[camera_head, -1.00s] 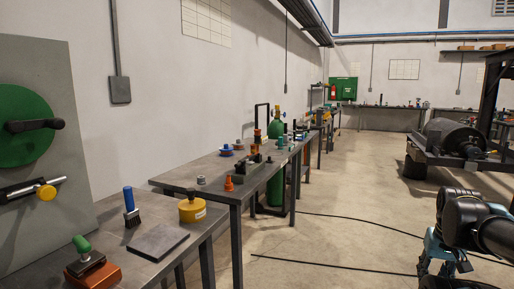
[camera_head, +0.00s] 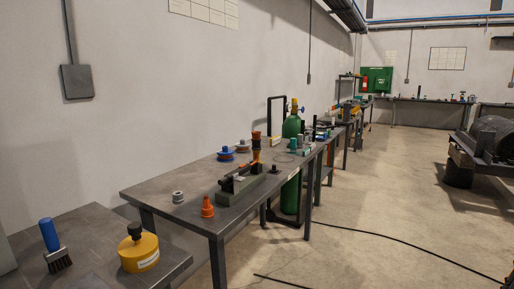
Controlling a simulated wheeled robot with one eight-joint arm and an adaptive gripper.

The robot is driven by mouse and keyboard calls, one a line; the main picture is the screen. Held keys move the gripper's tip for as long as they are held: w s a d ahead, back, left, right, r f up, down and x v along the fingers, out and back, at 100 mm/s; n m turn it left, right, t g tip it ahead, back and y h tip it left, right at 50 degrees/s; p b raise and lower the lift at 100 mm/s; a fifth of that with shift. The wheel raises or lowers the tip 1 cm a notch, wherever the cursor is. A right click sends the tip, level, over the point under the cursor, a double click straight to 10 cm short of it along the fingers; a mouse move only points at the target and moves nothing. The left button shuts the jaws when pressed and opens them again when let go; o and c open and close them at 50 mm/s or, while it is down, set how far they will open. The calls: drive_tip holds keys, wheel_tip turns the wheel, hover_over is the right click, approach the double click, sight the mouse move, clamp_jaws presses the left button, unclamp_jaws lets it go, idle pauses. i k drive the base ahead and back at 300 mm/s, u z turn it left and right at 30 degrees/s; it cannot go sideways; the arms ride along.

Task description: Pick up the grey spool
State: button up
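A small grey spool-like piece (camera_head: 178,196) stands on the near-left part of the long grey workbench (camera_head: 160,216). It looks like a short grey cylinder, and nothing touches it. A small orange cone-shaped piece (camera_head: 207,207) stands to its right, near the bench's front edge. My gripper and arm are not in this view, so whether the gripper is open or shut does not show.
A dark vise-like fixture (camera_head: 240,185) lies right of the grey piece. A green gas cylinder (camera_head: 291,150) stands beyond. A nearer table holds a yellow canister (camera_head: 139,252) and brush (camera_head: 54,247).

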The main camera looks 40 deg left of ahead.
sight(242, 147)
drive_tip(key=u, duration=0.1)
drive_tip(key=i, duration=1.05)
drive_tip(key=u, duration=0.75)
drive_tip(key=i, duration=0.85)
drive_tip(key=u, duration=0.95)
drive_tip(key=i, duration=0.6)
drive_tip(key=u, duration=0.35)
